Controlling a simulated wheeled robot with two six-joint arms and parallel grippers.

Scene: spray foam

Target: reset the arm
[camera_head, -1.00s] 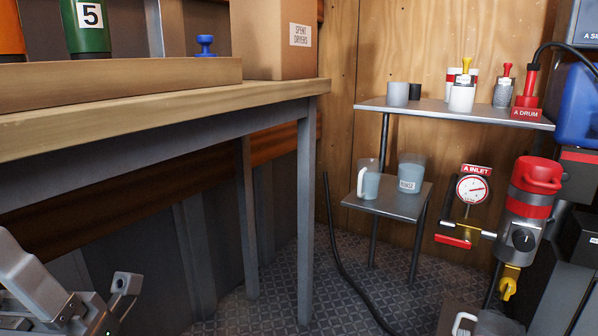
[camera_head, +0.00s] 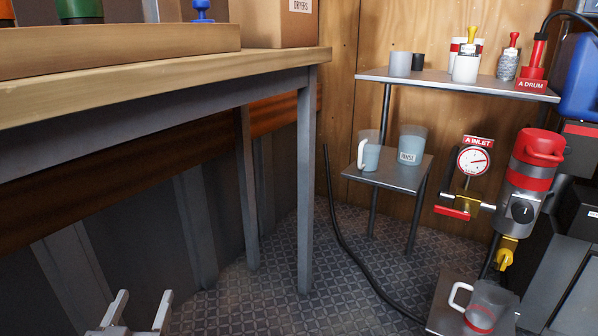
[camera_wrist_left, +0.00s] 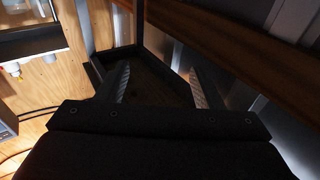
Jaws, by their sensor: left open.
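My left gripper (camera_head: 137,309) is at the bottom left of the head view, with its two pale fingers pointing up and spread apart. It is open, with nothing between its fingers, and hangs in front of the workbench legs, below the tabletop. The left wrist view shows the same two fingers (camera_wrist_left: 160,88) apart and empty, with dark floor and dark framing beyond them. My right gripper does not show.
A wooden workbench (camera_head: 160,88) fills the upper left. A metal shelf (camera_head: 455,84) holds several bottles and cups. A lower shelf (camera_head: 410,180) holds two cups. A red-topped canister (camera_head: 530,180) and gauge (camera_head: 473,160) are at right. A clear jug (camera_head: 486,305) stands low right. Patterned floor is open between.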

